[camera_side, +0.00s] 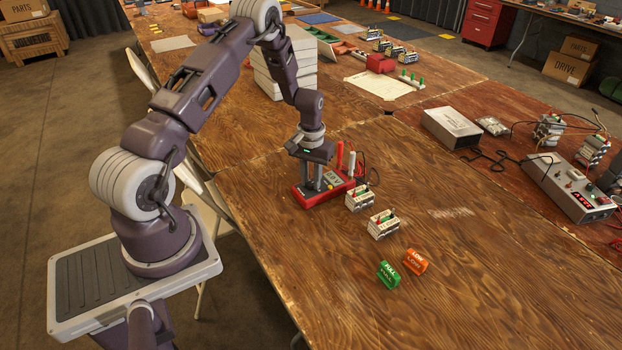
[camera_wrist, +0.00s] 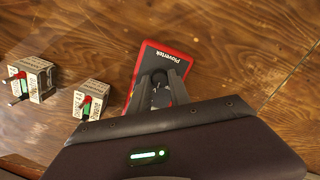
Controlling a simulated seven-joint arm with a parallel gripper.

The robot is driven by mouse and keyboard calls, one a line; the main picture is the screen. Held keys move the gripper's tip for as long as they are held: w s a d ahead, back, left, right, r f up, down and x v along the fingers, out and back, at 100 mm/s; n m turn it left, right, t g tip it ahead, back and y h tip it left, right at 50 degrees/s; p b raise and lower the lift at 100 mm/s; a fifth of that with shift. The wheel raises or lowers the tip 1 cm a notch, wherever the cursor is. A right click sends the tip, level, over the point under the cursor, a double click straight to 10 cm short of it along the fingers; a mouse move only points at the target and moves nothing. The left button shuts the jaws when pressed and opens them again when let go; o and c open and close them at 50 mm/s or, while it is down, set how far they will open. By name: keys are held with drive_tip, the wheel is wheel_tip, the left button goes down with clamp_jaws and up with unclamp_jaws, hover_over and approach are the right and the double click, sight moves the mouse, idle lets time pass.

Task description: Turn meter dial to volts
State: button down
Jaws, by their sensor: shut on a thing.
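The red meter (camera_side: 309,196) lies on the wooden table, and its face is partly hidden by my gripper. Its screen (camera_side: 334,179) shows digits too small to read surely. In the wrist view the meter (camera_wrist: 150,56) has a grey face with a brand name. My gripper (camera_side: 315,190) points down over the meter's face. In the wrist view its fingers (camera_wrist: 161,86) are shut on the dark round dial (camera_wrist: 160,98) between them. The dial's markings and its pointing direction are hidden by the fingers and the gripper body.
Red and white probes (camera_side: 345,158) stand beside the meter. Two battery packs (camera_side: 360,198) (camera_side: 383,224) sit to its right. Green FULL (camera_side: 388,274) and orange LOW (camera_side: 416,262) markers are near the front. White stacked boxes (camera_side: 285,75) stand behind my arm.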

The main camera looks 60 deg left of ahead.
sight(311, 183)
drive_tip(key=shift+m, duration=0.4)
drive_tip(key=c, duration=1.2)
unclamp_jaws()
drive_tip(key=shift+r, duration=0.1)
wheel_tip(311, 183, up, 7)
drive_tip(key=shift+f, duration=0.1)
